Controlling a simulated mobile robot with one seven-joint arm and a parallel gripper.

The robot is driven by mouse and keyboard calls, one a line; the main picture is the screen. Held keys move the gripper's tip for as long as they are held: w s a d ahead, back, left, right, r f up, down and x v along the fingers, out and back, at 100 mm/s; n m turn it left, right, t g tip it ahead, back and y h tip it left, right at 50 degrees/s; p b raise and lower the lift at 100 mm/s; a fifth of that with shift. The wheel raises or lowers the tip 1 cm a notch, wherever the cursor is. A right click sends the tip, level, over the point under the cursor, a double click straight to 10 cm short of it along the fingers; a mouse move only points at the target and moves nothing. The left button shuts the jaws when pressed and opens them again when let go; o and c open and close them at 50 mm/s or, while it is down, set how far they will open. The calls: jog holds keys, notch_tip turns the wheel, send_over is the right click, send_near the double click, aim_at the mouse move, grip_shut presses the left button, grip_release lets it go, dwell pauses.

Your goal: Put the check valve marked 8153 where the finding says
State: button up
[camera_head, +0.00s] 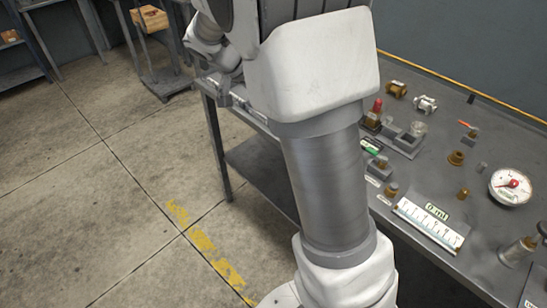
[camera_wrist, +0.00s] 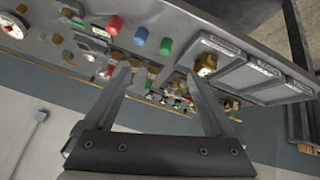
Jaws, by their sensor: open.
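In the wrist view my gripper (camera_wrist: 158,78) is open, its two fingers apart with nothing held between them. The bench with small parts lies beyond the fingertips. A brass valve-like part (camera_wrist: 205,64) sits at the near end of a row of labelled grey trays (camera_wrist: 240,75), by the right finger. In the head view a brass fitting (camera_head: 397,88) and a silver fitting (camera_head: 425,104) lie at the back of the bench. No marking 8153 is readable on any part, so I cannot tell which is the check valve. The finding's text is not readable either.
The grey bench (camera_head: 440,155) also carries a dial gauge (camera_head: 511,186), a white scale card (camera_head: 428,224), a grey fixture (camera_head: 403,138) and several small brass parts. My arm hides the bench's left part. A shelf with a wooden box (camera_head: 150,18) stands at the back left; open floor lies between.

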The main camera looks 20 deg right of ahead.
jog(key=s+a+r+n+t+y, duration=0.1)
jog(key=s+a+r+n+y, duration=0.1)
jog(key=s, duration=0.6)
jog(key=s+a+r+n+t+y, duration=0.1)
jog(key=s+a+r+n+y, duration=0.1)
jog(key=s, duration=0.7)
jog(key=s+a+r+n+t+y, duration=0.1)
jog(key=s+a+n+y, duration=0.2)
jog(key=s+a+n, duration=0.3)
jog(key=s, duration=0.3)
jog(key=shift+r+n, duration=0.4)
jog(key=shift+r, duration=0.1)
notch_tip(320, 180, up, 6)
jog(key=p, duration=0.5)
jog(key=shift+p, duration=0.4)
